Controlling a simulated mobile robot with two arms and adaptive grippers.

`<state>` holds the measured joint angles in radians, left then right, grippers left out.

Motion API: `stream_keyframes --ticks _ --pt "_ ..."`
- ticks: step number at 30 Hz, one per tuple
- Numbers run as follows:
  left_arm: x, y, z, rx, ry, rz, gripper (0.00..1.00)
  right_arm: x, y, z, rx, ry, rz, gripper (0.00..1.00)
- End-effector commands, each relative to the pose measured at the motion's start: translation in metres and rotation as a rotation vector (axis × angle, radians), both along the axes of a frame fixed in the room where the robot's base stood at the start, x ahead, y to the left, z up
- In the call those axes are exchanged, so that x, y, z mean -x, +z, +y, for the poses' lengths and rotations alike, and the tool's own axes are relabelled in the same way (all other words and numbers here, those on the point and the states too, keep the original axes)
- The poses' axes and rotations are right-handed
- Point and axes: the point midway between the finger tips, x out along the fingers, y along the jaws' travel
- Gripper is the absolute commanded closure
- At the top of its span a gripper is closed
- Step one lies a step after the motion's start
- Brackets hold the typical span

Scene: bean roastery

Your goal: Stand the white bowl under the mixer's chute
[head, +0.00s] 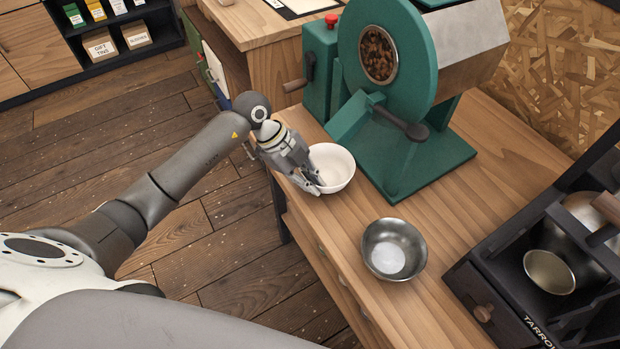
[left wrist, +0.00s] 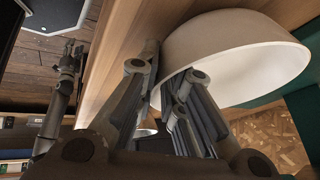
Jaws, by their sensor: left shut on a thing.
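The white bowl (head: 334,164) is at the counter's left edge, just left of the green mixer's base. My left gripper (head: 316,187) is shut on the bowl's near-left rim; the left wrist view shows the bowl (left wrist: 240,55) with its wall between the fingers (left wrist: 168,75). Whether the bowl touches the counter is not clear. The mixer (head: 400,60) has a round window with brown beans in its drum. A sloping green part (head: 352,118), perhaps the chute, sits low on its front, up and right of the bowl. What seems to be my right gripper (left wrist: 70,62) shows small in the left wrist view.
A steel bowl (head: 378,232) with something white in it stands on the wooden counter (head: 450,205), nearer and to the right. A dark rack (head: 490,285) with a metal vessel fills the right. A dark lever (head: 405,123) juts from the mixer. Bare counter lies between steel bowl and mixer.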

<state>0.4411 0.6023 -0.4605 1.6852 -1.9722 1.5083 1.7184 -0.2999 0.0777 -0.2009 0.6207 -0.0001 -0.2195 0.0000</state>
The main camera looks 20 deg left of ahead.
Motion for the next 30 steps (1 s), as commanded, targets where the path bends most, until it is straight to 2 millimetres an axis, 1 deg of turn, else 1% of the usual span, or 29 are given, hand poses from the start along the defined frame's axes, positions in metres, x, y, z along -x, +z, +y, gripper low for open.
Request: stream_keyframes --ticks 6,7,12,20,23,26,30 --pt "0.0 -0.002 0.0 0.001 0.0 -0.001 1.0 0.0 -0.001 0.0 0.0 -0.001 0.0 0.6" --pt "0.0 -0.003 0.0 0.0 0.0 0.0 0.9 0.0 -0.001 0.0 0.0 -0.001 0.0 0.6" --pt "0.0 -0.002 0.0 0.001 0.0 0.0 0.69 0.0 -0.001 -0.001 0.001 -0.001 0.001 0.6" --pt "0.0 -0.002 0.0 0.001 0.0 0.0 0.69 0.0 -0.001 -0.001 0.001 -0.001 0.001 0.6" --pt "0.0 0.002 0.001 0.0 -0.001 -0.001 0.69 0.0 0.0 -0.002 0.002 -0.001 0.001 0.6" --pt "0.0 0.011 0.007 -0.001 0.001 -0.001 0.69 0.0 -0.002 -0.002 0.003 -0.001 0.001 0.6" --pt "0.001 0.034 0.022 -0.003 0.001 -0.004 0.69 0.0 -0.005 -0.004 0.004 0.0 0.001 0.6"
